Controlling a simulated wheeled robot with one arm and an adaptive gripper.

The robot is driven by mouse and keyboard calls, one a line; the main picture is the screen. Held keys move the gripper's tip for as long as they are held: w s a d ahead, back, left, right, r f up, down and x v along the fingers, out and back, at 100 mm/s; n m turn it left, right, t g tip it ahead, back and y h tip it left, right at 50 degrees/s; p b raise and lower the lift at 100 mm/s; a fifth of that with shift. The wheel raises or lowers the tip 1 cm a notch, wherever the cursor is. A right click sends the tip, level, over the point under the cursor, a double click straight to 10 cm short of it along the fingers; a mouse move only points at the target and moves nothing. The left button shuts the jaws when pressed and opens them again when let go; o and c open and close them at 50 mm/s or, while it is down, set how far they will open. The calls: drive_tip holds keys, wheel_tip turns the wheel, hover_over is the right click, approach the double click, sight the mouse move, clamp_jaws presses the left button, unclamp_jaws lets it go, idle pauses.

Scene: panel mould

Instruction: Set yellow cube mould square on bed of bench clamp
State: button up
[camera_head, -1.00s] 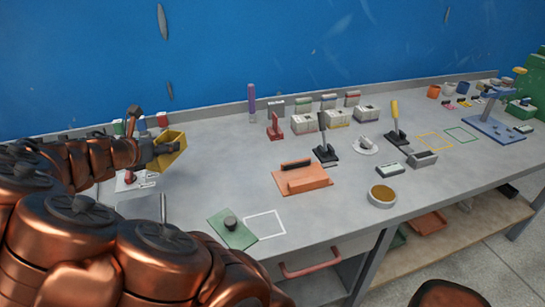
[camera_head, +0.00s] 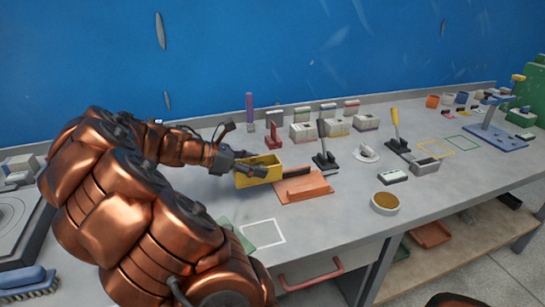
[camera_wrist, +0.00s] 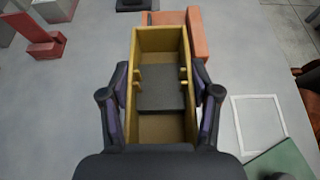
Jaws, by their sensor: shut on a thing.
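The yellow cube mould (camera_head: 258,174) is an open-topped box with its opening facing up. My gripper (camera_head: 250,166) is shut on it and holds it over the bench, left of the orange plate tool. In the wrist view the mould (camera_wrist: 162,36) sits between both fingers of my gripper (camera_wrist: 160,103), one along each side wall. A dark grey shape shows inside it. A blue stand (camera_head: 498,139) with a flat base, a post and an arm stands at the far right; it looks like the bench clamp. Its bed is small in view and looks clear.
Grey boxes line the back. The front white outline (camera_head: 265,232) is empty.

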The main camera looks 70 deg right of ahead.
drive_tip(key=d, duration=0.3)
drive_tip(key=w+d, duration=0.1)
drive_tip(key=d, duration=0.3)
drive_tip(key=w+d+f, duration=0.1)
drive_tip(key=d, duration=0.3)
drive_tip(key=shift+w+p, duration=0.1)
drive_tip(key=shift+p, duration=0.3)
drive_tip(key=shift+d+f, duration=0.15)
drive_tip(key=shift+f, duration=1.6)
drive_tip(key=shift+f, duration=0.1)
drive_tip(key=o, duration=1.4)
drive_tip(key=shift+o, duration=0.2)
drive_tip(key=shift+w+a+r, duration=0.2)
drive_tip(key=shift+w+a, duration=0.05)
drive_tip(key=shift+w, duration=0.05)
drive_tip(key=v, duration=1)
drive_tip(key=shift+w+a+r, duration=0.35)
drive_tip(key=shift+w+a, duration=0.05)
drive_tip(key=shift+a, duration=0.05)
